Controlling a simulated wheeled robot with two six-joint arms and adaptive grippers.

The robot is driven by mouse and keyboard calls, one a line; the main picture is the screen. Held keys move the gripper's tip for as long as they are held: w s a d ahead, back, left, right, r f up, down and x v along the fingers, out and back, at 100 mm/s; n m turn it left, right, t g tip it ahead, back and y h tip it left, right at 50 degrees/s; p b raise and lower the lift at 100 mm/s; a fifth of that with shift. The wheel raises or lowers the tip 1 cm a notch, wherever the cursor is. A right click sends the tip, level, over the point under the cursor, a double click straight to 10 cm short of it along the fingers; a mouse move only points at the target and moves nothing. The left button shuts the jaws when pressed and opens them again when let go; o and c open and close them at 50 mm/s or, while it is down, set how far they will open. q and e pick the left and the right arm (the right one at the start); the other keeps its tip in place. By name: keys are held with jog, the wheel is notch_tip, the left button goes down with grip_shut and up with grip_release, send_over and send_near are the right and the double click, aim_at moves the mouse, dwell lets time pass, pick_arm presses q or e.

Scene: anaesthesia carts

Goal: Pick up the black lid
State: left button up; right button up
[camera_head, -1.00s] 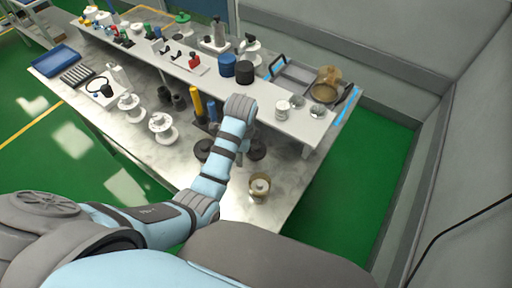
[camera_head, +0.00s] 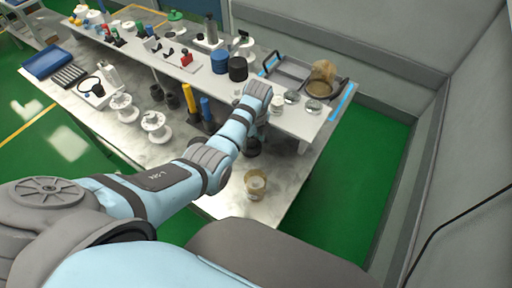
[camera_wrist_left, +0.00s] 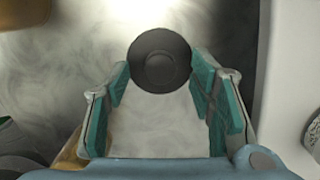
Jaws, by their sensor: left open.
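A round black lid (camera_wrist_left: 160,60) with a raised centre knob shows in the left wrist view, above a pale, shiny surface. My left gripper (camera_wrist_left: 161,78) is open, with its teal-padded fingers on either side of the lid's near part. I see gaps between the pads and the lid at the near side; contact at the tips cannot be told. In the head view my left arm reaches over the lower metal tabletop, and the wrist hides most of the gripper. A dark round thing (camera_head: 253,148) shows beside it. My right gripper is not in view.
A raised white shelf (camera_head: 292,121) runs along the back, close to my left wrist. A brass-coloured jar (camera_head: 255,184) stands near the front table edge. Yellow (camera_head: 189,98) and blue cylinders (camera_head: 207,109) stand left of the arm. White spools (camera_head: 156,125) stand farther left.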

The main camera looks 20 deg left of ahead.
pick_arm(q)
jog(key=shift+a+f, duration=0.1)
jog(key=shift+f, duration=0.4)
jog(key=shift+c, duration=0.5)
jog(key=c, duration=1)
jog(key=shift+o, duration=0.2)
jog(key=shift+r+p, duration=0.15)
jog(key=shift+p, duration=0.15)
